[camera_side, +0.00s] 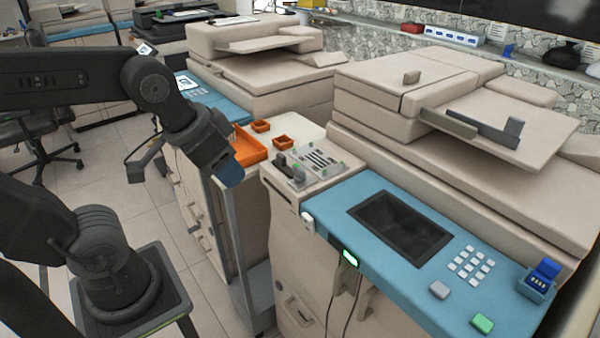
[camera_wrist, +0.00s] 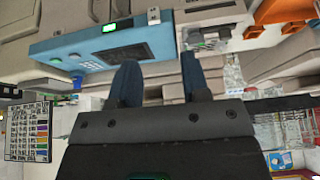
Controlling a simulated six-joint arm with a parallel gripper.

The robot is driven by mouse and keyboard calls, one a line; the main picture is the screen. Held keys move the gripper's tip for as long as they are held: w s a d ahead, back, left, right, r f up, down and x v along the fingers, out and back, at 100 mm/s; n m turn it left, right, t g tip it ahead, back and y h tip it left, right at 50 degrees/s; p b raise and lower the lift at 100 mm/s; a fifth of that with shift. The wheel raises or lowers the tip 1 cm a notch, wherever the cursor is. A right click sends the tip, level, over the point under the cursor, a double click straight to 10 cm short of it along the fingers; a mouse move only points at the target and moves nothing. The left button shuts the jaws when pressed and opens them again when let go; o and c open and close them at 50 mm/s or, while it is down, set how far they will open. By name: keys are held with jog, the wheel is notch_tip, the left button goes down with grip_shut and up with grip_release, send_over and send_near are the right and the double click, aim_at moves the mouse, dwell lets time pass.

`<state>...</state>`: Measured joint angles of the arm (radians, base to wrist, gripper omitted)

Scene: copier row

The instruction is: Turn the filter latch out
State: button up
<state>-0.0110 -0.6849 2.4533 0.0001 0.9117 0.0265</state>
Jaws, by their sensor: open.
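A small grey unit (camera_side: 312,165) with slots, a dark upright part (camera_side: 281,160) and a green spot sits on the beige copier's left end, left of the blue panel. I cannot tell which of its parts is the filter latch. In the wrist view the unit (camera_wrist: 208,36) shows small and tilted, beyond the fingers. My gripper (camera_side: 229,176) hangs left of the unit, beside the orange tray, apart from both. In the wrist view my gripper (camera_wrist: 160,80) shows two blue fingers spread apart with nothing between them.
An orange tray (camera_side: 247,148) and two small orange bins (camera_side: 283,142) lie on the counter behind the unit. The blue panel (camera_side: 340,205) has a dark screen (camera_side: 400,226) and keys. A blue box (camera_side: 538,280) stands at its right end. Cables hang down the copier's front.

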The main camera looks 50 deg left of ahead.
jog(key=w+a+m+g, duration=0.1)
jog(key=w+a+g, duration=0.2)
jog(key=w, duration=0.7)
jog(key=m+g, duration=0.2)
send_over(300, 168)
notch_tip(300, 168, down, 7)
jog(key=shift+s+f, duration=0.1)
jog(key=shift+f, duration=0.2)
jog(key=m, duration=1.4)
jog(key=shift+f+m, duration=0.3)
jog(key=shift+m, duration=0.1)
jog(key=shift+f, duration=2.4)
jog(key=shift+f, duration=0.65)
